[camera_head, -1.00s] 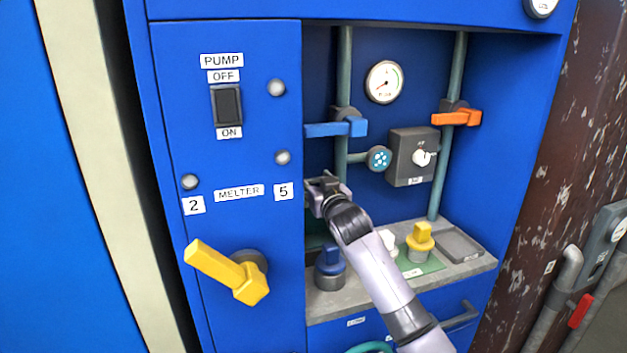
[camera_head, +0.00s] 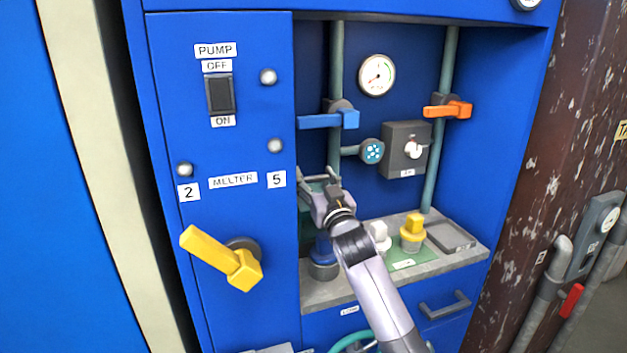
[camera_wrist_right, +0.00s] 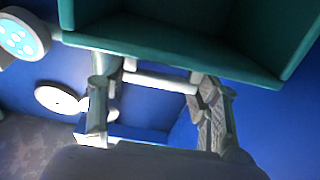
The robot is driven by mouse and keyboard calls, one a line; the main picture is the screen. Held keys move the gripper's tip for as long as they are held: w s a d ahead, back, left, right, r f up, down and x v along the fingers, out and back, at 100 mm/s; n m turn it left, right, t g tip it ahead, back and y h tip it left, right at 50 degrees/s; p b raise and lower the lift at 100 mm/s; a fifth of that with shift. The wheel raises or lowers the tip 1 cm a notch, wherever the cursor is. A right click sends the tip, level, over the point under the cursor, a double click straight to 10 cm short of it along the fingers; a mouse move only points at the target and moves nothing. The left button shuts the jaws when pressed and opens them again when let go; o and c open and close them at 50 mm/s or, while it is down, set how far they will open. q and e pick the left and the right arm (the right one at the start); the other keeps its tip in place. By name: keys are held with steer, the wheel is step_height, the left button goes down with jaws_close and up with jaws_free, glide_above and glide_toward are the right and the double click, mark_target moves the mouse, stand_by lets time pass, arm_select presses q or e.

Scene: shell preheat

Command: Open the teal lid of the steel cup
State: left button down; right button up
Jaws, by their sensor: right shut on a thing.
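My right gripper (camera_head: 320,180) reaches into the cabinet recess, near its left wall. In the right wrist view its two fingers (camera_wrist_right: 158,105) stand apart, with a pale bar (camera_wrist_right: 160,82) spanning between them, and it is shut on this bar. A teal box-like part (camera_wrist_right: 180,40), apparently the teal lid, fills the top of that view, right beside the bar. In the head view a dark teal patch (camera_head: 305,225) shows below the gripper, mostly hidden by it. I cannot make out the steel cup. My left gripper is not in view.
A blue-knobbed part (camera_head: 323,250) stands below my gripper. White (camera_head: 380,235) and yellow (camera_head: 412,228) knobbed pieces stand on the ledge to its right, near a grey tray (camera_head: 455,238). A blue valve handle (camera_head: 325,121) is above. A yellow lever (camera_head: 220,260) sticks out at the left.

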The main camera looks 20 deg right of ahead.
steer(key=shift+s, duration=0.1)
steer(key=o, duration=1.7)
steer(key=v, duration=1.2)
